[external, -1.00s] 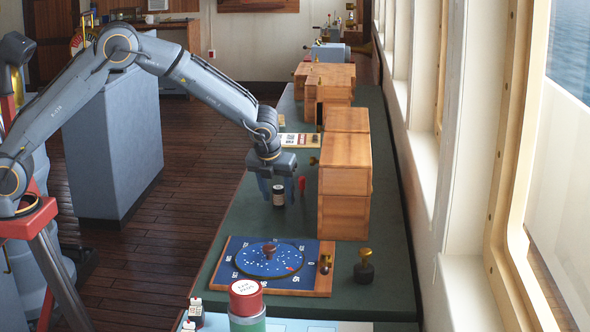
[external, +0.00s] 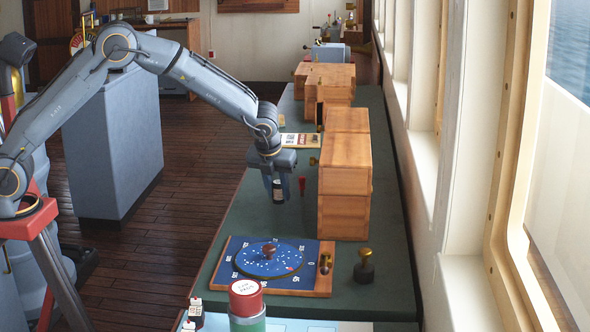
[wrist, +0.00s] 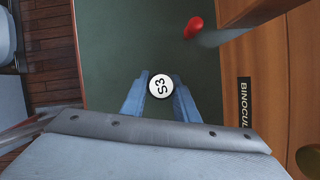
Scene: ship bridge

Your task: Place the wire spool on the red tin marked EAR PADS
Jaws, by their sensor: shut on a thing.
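My gripper (wrist: 160,100) is shut on a small dark cylinder with a pale side label (external: 279,191) and a white round end marked S3 (wrist: 159,86). I take this for the wire spool; no other spool shows. It is upright between the two blue-grey fingers, over the far half of the green counter. I cannot tell whether its base touches the counter. The red tin (external: 246,305) is at the near edge of the external view, on top of a green can (external: 247,325). Its white top label has small, hard-to-read lettering. Nothing stands on it.
A blue star-chart board (external: 268,264) lies between my gripper and the red tin. A dark brass-knobbed object (external: 364,267) stands right of it. Stacked wooden boxes (external: 345,180) are close right of my gripper. Small bottles (external: 195,312) stand near the tin.

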